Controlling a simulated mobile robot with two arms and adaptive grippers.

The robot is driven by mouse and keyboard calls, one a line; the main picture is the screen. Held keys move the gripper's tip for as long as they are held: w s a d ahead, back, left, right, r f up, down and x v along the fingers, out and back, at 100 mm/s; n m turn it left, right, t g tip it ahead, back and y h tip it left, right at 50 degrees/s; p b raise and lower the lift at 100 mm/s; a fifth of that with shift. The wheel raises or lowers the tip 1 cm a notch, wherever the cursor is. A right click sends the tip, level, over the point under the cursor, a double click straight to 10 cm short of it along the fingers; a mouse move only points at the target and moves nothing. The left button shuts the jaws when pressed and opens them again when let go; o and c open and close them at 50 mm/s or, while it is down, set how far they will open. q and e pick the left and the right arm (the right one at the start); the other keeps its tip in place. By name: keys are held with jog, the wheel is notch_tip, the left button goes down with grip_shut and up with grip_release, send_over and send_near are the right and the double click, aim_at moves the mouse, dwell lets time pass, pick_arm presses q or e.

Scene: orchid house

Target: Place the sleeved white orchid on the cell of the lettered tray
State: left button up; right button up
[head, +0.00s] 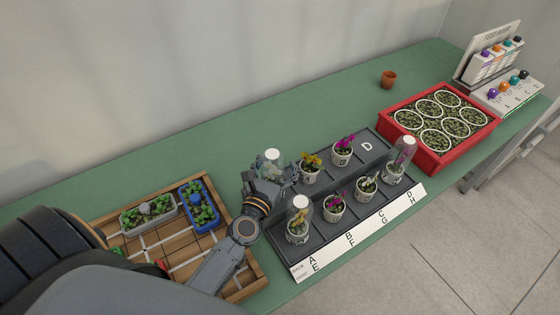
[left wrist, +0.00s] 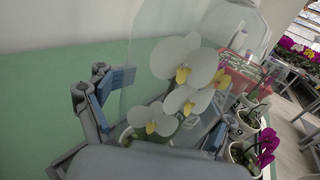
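The lettered tray (head: 282,243) is dark grey with two rows of cells and a white label strip along its front. A white orchid in a clear sleeve (head: 273,157) is at the tray's back left; its white blooms (left wrist: 188,62) fill the middle of the left wrist view. My left gripper (head: 272,178) is around its lower part with fingers spread, one on each side; firm contact is not visible. The gripper hides its pot base in the head view. The back-right cell, marked D (head: 367,146), is bare. My right gripper is not in view.
Other potted orchids stand close by: a yellow one (head: 310,165), a purple one (head: 343,147), and a front row with sleeved plants at both ends (head: 299,215). A wooden crate (head: 256,281) lies left, a red crate (head: 437,165) right.

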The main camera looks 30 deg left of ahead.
aim_at(273, 177)
pick_arm(q)
jog(key=shift+s, duration=0.3)
jog(key=s+b, duration=0.1)
jog(key=s, duration=0.2)
jog(key=s+b, duration=0.1)
jog(key=s, duration=0.2)
jog(key=s+d+b, duration=0.1)
jog(key=s, duration=0.3)
jog(key=shift+s+d+r+b, duration=0.1)
jog(key=shift+s+b, duration=0.3)
jog(key=shift+s, duration=0.3)
